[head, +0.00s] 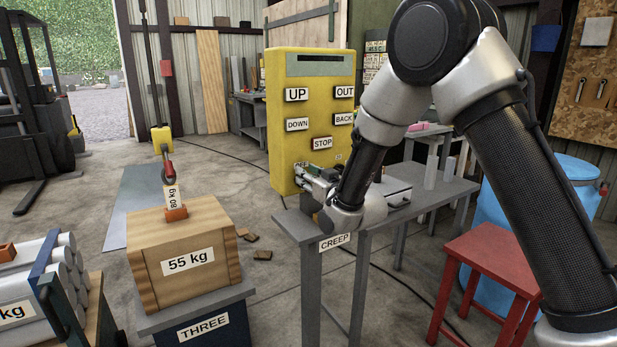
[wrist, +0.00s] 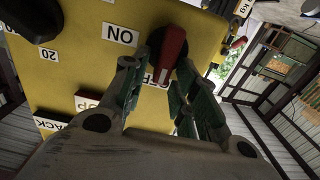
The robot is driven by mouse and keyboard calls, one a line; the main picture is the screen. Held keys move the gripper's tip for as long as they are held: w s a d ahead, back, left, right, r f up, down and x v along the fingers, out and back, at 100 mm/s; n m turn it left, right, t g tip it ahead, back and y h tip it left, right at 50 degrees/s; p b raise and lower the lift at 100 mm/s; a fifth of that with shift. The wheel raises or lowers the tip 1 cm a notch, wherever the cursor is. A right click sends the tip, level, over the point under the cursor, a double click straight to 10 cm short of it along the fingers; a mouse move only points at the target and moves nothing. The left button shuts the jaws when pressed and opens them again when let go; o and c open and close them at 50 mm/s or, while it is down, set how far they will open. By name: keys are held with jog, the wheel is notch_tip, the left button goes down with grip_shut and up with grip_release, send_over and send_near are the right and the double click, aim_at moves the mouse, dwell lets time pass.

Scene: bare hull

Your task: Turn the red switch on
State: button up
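The red switch (wrist: 172,50) is a red lever on a black round base on the yellow control box, seen in the wrist view. Its pale-marked end points toward the partly hidden OFF label (wrist: 154,77); the ON label (wrist: 120,34) is to its left. My gripper (wrist: 157,78) is open, with its green-padded fingers on either side of the lever's lower end. I cannot tell whether a finger touches it. In the head view my gripper (head: 303,178) is at the lower left of the yellow control box (head: 283,125), and the switch is hidden there.
A black knob (wrist: 30,45) sits on the same panel. A grey table (head: 440,197) marked CREEP stands under my arm. A wooden 55 kg crate (head: 205,240) is to the left, a red stool (head: 490,260) and a blue barrel (head: 575,185) to the right.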

grip_shut()
jog(key=shift+m, duration=0.4)
jog(key=shift+w+d+f+m, duration=0.25)
jog(key=shift+d+f+m, duration=0.15)
jog(key=shift+m, duration=2.45)
jog(key=shift+w+d+f+m, duration=0.25)
jog(key=shift+f+m, duration=0.2)
jog(key=shift+m, duration=2.45)
jog(key=shift+w+d+f+m, duration=0.2)
jog(key=shift+d+f+m, duration=0.2)
jog(key=shift+m, duration=2.45)
jog(key=shift+o, duration=1.9)
grip_release()
